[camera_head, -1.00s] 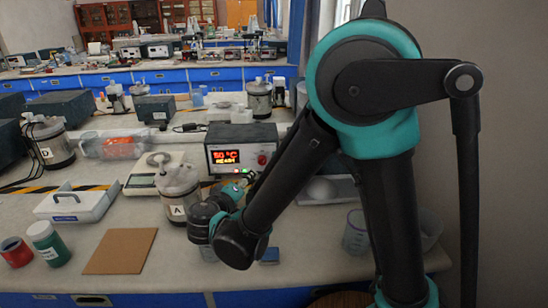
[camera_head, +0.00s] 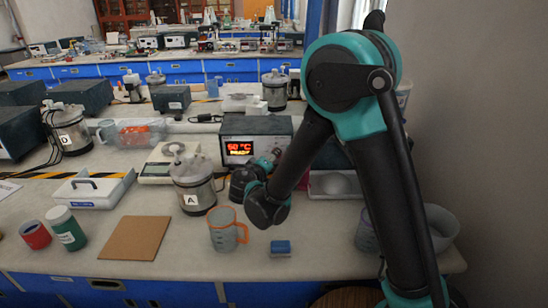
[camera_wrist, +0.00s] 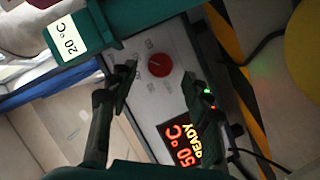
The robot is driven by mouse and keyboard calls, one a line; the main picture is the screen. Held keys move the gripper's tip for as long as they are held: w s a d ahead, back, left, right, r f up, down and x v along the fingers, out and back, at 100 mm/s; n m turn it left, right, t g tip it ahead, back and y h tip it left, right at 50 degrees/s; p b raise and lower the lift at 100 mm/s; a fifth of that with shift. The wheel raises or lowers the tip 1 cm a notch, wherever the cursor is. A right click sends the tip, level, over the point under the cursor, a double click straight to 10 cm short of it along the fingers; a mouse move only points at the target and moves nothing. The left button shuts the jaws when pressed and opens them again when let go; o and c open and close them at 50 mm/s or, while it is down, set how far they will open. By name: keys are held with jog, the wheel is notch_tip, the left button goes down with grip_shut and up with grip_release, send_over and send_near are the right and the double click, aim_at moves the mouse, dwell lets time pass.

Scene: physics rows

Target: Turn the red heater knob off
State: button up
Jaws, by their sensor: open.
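The heater is a grey box (camera_head: 255,127) with a lit red and yellow display, at the back of the near bench. In the wrist view its white front panel (camera_wrist: 143,95) shows the round red knob (camera_wrist: 158,65) and a display (camera_wrist: 185,143) reading 50 °C READY. My gripper (camera_wrist: 164,82) is open, with one finger on each side of the knob in that view. I see no contact, and the remaining gap to the knob is hard to judge. In the head view my gripper (camera_head: 265,167) is in front of the heater's right side, and the knob is not clear there.
A steel vessel marked A (camera_head: 193,190) stands left of my gripper. An orange-handled beaker (camera_head: 224,230) and a blue block (camera_head: 281,247) are in front. A green body labelled 20 °C (camera_wrist: 85,32) is close to the fingers in the wrist view.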

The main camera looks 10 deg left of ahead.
jog(key=shift+x, duration=1.35)
grip_shut()
jog(key=shift+f+n+h, duration=0.1)
jog(key=shift+n+h, duration=0.2)
jog(key=shift+n, duration=0.3)
grip_release()
